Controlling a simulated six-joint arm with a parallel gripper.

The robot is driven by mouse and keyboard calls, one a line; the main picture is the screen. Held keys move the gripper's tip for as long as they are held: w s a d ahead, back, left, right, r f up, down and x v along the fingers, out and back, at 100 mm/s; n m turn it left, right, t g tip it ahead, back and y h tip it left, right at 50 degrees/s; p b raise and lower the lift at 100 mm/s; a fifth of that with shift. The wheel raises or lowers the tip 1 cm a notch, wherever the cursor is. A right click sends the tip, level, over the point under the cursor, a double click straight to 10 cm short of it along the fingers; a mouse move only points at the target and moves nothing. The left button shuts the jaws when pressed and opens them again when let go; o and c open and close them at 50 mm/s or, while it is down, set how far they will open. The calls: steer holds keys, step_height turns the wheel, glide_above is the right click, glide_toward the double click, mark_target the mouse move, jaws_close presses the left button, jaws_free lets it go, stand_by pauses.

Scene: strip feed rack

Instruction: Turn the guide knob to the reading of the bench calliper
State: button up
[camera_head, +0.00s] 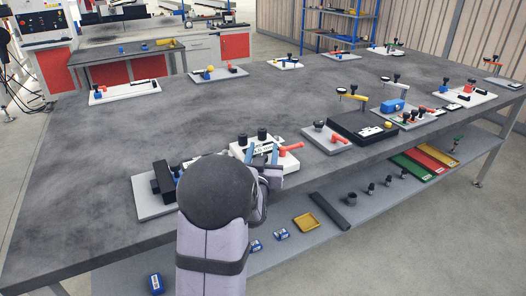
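My gripper (262,154) reaches over a white unit near the front edge of the bench. Its two blue fingers stand apart, with no object visible between them. The white unit (238,152) carries two black knobs, one left (242,140) and one right (262,135), and a red lever (290,148) at its right. I cannot tell which knob is the guide knob, or whether a finger touches the unit. My arm hides part of its front. I cannot pick out the bench calliper for certain, and no reading is legible.
A grey plate with a black block (163,176) stands left of my arm. A grey unit with a red lever (337,139) and a black plate (352,128) stand to the right. More fixtures line the far side. The bench's middle left (120,135) is clear.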

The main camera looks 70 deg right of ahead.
steer(key=shift+s+a+b, duration=0.15)
steer(key=shift+s+a, duration=0.1)
steer(key=shift+a, duration=0.95)
steer(key=shift+s+a+b, duration=0.1)
steer(key=shift+s+a, duration=0.1)
steer(key=shift+a, duration=0.95)
steer(key=shift+s+a+b, duration=0.15)
steer(key=shift+s+a, duration=0.1)
steer(key=shift+a, duration=0.95)
